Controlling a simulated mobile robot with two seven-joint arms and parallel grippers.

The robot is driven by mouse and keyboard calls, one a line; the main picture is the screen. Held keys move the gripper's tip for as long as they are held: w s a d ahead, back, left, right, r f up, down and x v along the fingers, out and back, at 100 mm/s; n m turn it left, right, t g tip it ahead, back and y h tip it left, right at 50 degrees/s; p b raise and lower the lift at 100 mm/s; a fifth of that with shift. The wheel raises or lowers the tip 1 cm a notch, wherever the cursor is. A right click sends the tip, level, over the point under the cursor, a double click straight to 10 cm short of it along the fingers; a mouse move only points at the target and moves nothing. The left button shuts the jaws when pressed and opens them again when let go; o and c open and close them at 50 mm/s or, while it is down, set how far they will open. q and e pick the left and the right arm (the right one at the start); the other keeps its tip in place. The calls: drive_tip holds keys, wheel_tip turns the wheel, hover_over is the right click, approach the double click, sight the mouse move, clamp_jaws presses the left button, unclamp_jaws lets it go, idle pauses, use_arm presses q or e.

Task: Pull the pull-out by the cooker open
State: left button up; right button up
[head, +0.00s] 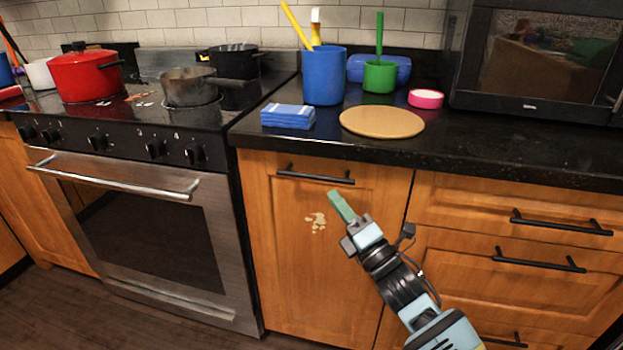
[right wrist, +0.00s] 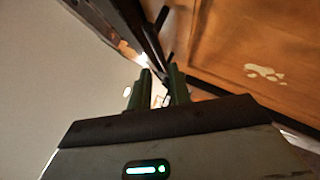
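The pull-out (head: 290,240) is the wooden front just right of the cooker, with a black bar handle (head: 316,176) near its top. It looks shut, flush with the cabinets beside it. My right gripper (head: 342,205) is in front of it, its green fingers just below the handle's right end. In the right wrist view, the two fingers of the right gripper (right wrist: 160,88) stand apart with a gap between them, and nothing is clearly held. The wooden front (right wrist: 245,55) with a pale splash mark shows at the right there. My left gripper is not in view.
The cooker (head: 145,235) with its steel oven handle (head: 115,178) stands left of the pull-out. The black counter (head: 470,150) overhangs above, holding a round board (head: 382,122) and blue sponges (head: 288,116). Drawers with black handles (head: 560,222) are at the right.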

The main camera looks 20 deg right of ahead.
sight(318, 178)
drive_tip(key=shift+b+x, duration=0.45)
drive_tip(key=shift+x, duration=3.45)
clamp_jaws()
